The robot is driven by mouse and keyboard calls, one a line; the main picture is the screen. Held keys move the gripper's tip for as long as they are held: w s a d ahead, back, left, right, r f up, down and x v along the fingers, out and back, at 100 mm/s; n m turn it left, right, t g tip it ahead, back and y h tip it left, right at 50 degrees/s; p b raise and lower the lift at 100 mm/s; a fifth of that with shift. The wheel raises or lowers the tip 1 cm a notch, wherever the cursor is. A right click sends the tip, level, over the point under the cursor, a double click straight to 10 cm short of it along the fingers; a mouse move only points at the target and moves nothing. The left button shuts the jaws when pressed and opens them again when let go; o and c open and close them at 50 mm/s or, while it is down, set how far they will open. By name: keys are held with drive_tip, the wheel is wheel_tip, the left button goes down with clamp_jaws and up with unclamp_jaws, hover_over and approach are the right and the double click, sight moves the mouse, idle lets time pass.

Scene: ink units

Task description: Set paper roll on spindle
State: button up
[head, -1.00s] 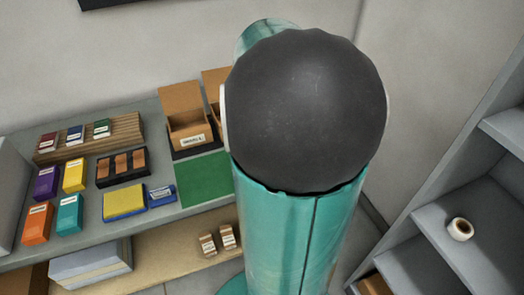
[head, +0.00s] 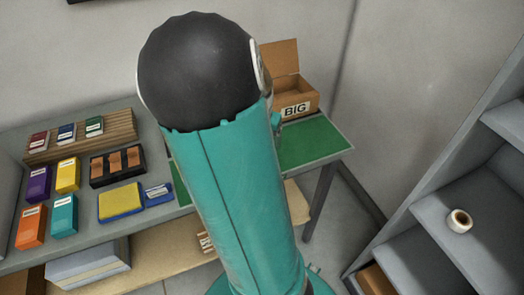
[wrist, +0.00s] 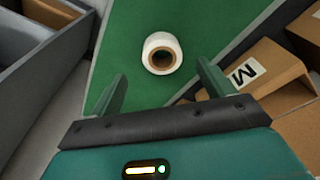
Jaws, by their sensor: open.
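A white paper roll (wrist: 162,54) with a brown core lies on the green mat (wrist: 125,30) in the wrist view, its core opening facing the camera. My gripper (wrist: 161,74) is open, its two fingers apart on either side below the roll in the picture. Nothing is held; whether the fingers touch the roll cannot be told. In the head view a white roll (head: 459,221) with a brown core sits on the grey shelf at the right. My arm covers part of the green mat (head: 312,143) there. I cannot make out a spindle in either view.
A cardboard box marked BIG (head: 290,95) stands at the mat's back. A box marked M (wrist: 255,75) is close on the right in the wrist view. The table's left holds coloured ink boxes (head: 65,175) and a sponge (head: 121,202). A grey shelf unit (head: 425,205) stands right.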

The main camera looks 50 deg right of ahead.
drive_tip(key=shift+w+d+f, duration=0.1)
drive_tip(key=shift+d+f, duration=0.05)
drive_tip(key=shift+f, duration=0.75)
drive_tip(key=shift+w+d+f, duration=0.1)
drive_tip(key=shift+d+f, duration=0.05)
drive_tip(key=shift+f, duration=0.75)
drive_tip(key=shift+w+d+f, duration=0.1)
drive_tip(key=shift+d+f, duration=0.05)
drive_tip(key=shift+f, duration=0.75)
drive_tip(key=c, duration=1.2)
drive_tip(key=shift+o, duration=0.2)
drive_tip(key=shift+r, duration=0.1)
